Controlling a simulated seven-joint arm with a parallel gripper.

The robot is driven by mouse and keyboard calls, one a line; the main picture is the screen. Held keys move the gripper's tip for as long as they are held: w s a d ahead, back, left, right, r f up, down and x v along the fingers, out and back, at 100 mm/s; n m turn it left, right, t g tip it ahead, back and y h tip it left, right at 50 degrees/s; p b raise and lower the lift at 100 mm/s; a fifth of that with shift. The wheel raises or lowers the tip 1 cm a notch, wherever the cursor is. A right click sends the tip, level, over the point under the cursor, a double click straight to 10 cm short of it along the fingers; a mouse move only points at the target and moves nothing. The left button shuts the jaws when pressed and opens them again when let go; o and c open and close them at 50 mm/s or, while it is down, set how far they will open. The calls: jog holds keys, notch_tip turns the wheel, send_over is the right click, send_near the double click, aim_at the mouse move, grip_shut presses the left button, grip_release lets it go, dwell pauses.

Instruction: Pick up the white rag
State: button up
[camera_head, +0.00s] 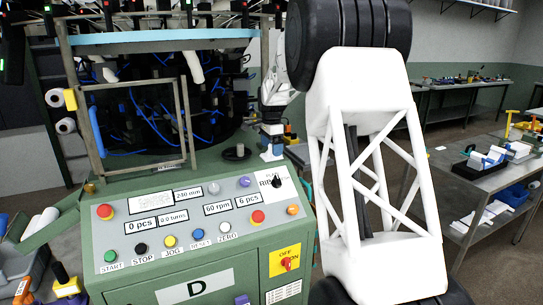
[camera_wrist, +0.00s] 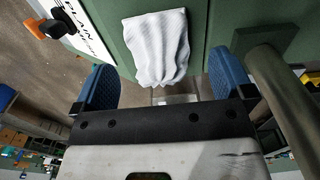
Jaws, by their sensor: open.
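The white rag (camera_wrist: 157,48) shows in the wrist view. It is ribbed and wrinkled, and lies flat against a green panel (camera_wrist: 200,22) between my two blue fingers. My gripper (camera_wrist: 161,68) is open, with a finger on each side of the rag and gaps between finger and cloth. Nothing is held. I cannot tell how far the fingertips are from the rag in depth. I cannot make out the rag in the head view, where my white arm link fills much of the middle.
The green knitting machine's control panel (camera_head: 190,225) stands at the front left. A workbench (camera_head: 490,180) stands at right.

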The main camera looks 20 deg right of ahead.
jog(key=shift+f, duration=1.1)
jog(key=shift+c, duration=0.3)
jog(key=c, duration=1)
